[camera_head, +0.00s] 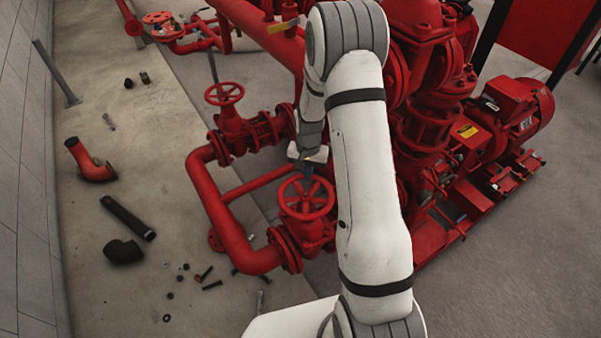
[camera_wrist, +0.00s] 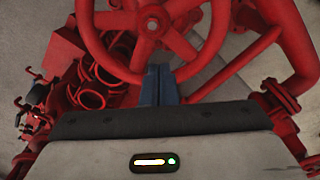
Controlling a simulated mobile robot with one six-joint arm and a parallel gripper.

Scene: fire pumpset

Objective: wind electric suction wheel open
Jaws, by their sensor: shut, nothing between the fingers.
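A red spoked handwheel (camera_head: 306,198) sits on a valve on the red pipework, just left of my arm in the head view. In the wrist view the same handwheel (camera_wrist: 152,28) fills the top middle, with its hub and several spokes showing. My gripper (camera_head: 308,172) is at the far side of this wheel's rim. In the wrist view my gripper (camera_wrist: 160,78) has its dark fingers shut together, pointing at the near rim between spokes, with nothing between them. I cannot tell whether the fingertips touch the rim.
A second red handwheel (camera_head: 224,94) stands further back on the left. A red motor (camera_head: 512,105) and pump stand to the right of my arm. Loose fittings, including a black pipe (camera_head: 128,217) and an orange-red elbow (camera_head: 90,160), lie on the floor at left.

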